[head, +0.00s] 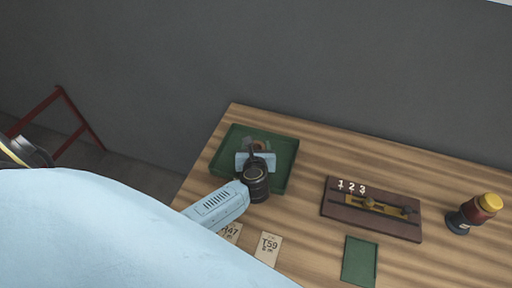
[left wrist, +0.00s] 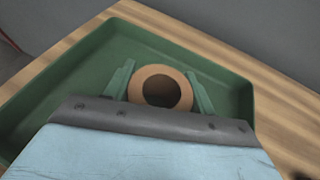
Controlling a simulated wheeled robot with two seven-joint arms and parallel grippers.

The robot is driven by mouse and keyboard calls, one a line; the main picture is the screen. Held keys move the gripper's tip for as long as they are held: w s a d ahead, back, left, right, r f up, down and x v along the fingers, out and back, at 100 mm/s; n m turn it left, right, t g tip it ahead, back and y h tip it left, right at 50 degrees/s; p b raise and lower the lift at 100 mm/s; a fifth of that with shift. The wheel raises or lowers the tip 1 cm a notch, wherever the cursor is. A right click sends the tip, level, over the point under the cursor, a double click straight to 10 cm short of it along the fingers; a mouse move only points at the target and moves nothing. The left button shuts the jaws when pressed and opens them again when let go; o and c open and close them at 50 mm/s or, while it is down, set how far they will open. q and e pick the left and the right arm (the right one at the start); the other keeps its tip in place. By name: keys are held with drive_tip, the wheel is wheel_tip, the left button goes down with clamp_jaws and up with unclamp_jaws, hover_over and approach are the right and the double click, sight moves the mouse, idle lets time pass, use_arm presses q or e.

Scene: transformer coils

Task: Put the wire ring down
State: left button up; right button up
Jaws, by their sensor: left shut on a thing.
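The wire ring (left wrist: 161,71) is a copper-coloured ring with a dark centre. In the left wrist view it sits between the two green fingers of my left gripper (left wrist: 160,88), which is shut on it. The ring is over the floor of the green tray (left wrist: 75,72); I cannot tell whether it touches it. In the head view my left gripper (head: 259,148) is over the green tray (head: 224,150), and the ring (head: 262,143) shows only partly past the gripper. My right gripper is not in view.
A brown board (head: 338,209) with the digits 1, 2, 3 and a brass bar lies right of the tray. A flat green mat (head: 359,261), two paper tags (head: 267,249) and a yellow-topped red and black object (head: 480,210) are on the wooden table. Table space between them is clear.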

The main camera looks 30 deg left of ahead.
use_arm(q)
drive_tip(key=o, duration=0.6)
drive_tip(key=shift+f, duration=0.2)
drive_tip(key=o, duration=0.5)
drive_tip(key=shift+r, duration=0.2)
drive_tip(key=shift+s+d+r, duration=0.15)
drive_tip(key=shift+s, duration=0.05)
drive_tip(key=p+v, duration=0.1)
drive_tip(key=v, duration=1)
drive_tip(key=shift+s+d, duration=0.1)
drive_tip(key=shift+s, duration=0.15)
